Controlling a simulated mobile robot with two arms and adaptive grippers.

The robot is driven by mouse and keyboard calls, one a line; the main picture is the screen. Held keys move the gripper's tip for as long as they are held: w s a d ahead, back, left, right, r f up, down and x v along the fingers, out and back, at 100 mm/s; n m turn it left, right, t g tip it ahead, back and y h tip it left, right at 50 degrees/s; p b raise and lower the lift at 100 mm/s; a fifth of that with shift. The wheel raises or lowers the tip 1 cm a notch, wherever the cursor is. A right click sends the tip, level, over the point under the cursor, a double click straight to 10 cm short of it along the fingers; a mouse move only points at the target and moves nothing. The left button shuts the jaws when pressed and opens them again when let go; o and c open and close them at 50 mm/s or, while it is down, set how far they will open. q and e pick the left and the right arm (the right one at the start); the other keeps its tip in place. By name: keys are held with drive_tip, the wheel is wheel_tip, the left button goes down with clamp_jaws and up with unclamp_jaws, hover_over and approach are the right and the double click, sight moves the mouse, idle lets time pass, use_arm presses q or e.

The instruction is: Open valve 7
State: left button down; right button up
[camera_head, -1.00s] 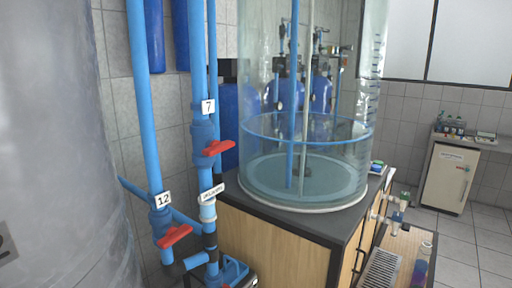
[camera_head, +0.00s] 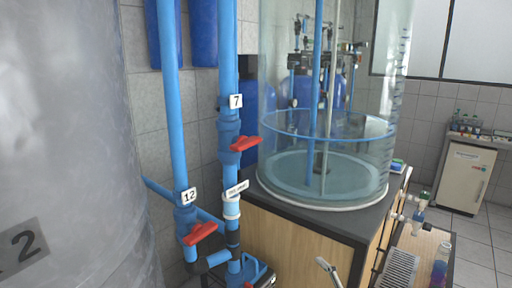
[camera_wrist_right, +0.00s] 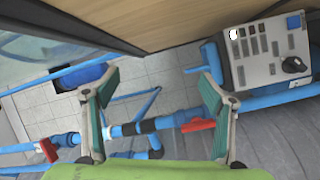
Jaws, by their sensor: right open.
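Valve 7 (camera_head: 230,142) sits on a vertical blue pipe, under a white label "7" (camera_head: 236,101). Its red handle (camera_head: 245,143) points sideways to the right, across the pipe. In the right wrist view, a red handle at the left (camera_wrist_right: 48,150) appears to be this valve's. My right gripper (camera_wrist_right: 161,76) is open, with nothing between its fingers, and apart from both red handles. A small grey piece at the bottom of the head view may be part of it. My left gripper is not in view.
Valve 12 (camera_head: 186,218) with a red handle (camera_head: 201,233) is lower left of valve 7. A large grey tank (camera_head: 65,140) fills the left. A clear tank (camera_head: 325,170) stands on a wooden cabinet (camera_head: 290,240) to the right. A control box (camera_wrist_right: 268,52) shows in the wrist view.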

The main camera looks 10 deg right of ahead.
drive_tip(key=a+r+n+y, duration=0.25)
drive_tip(key=r+n, duration=0.25)
drive_tip(key=r, duration=0.5)
drive_tip(key=a+r+n+y, duration=0.2)
drive_tip(key=r+n+y, duration=0.25)
drive_tip(key=r, duration=0.55)
drive_tip(key=n+g, duration=0.4)
drive_tip(key=n, duration=1.4)
approach(251, 145)
drive_tip(key=p+x, duration=0.4)
drive_tip(key=x, duration=0.4)
drive_tip(key=shift+w+a+r+p, duration=0.15)
drive_tip(key=shift+w+a+p, duration=0.05)
drive_tip(key=shift+w+p, duration=0.15)
drive_tip(key=shift+w+a, duration=0.3)
drive_tip(key=shift+a, duration=0.05)
drive_tip(key=c, duration=1.1)
